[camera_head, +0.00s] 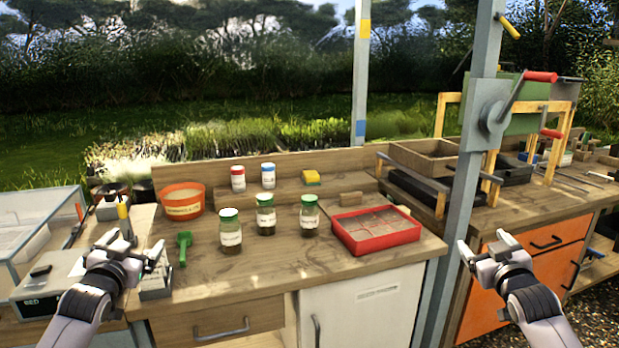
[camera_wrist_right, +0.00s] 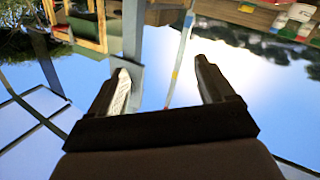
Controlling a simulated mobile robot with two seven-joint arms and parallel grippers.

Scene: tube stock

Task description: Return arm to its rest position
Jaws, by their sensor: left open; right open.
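My left gripper (camera_head: 124,247) is open and empty at the left, above the front left part of the wooden bench (camera_head: 270,270), near a grey block-like holder. My right gripper (camera_head: 484,246) is open and empty in front of the grey post, to the right of the bench's corner. In the right wrist view, its two fingers (camera_wrist_right: 165,88) stand apart with nothing between them. That view is upside down, with sky and the post behind the fingers.
Jars with green lids (camera_head: 265,214), a red tray (camera_head: 375,232), an orange pot (camera_head: 182,204) and a green tool (camera_head: 183,246) stand on the bench. The grey post (camera_head: 455,200) with a crank rises near my right gripper. A clear-sided box (camera_head: 35,232) stands far left.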

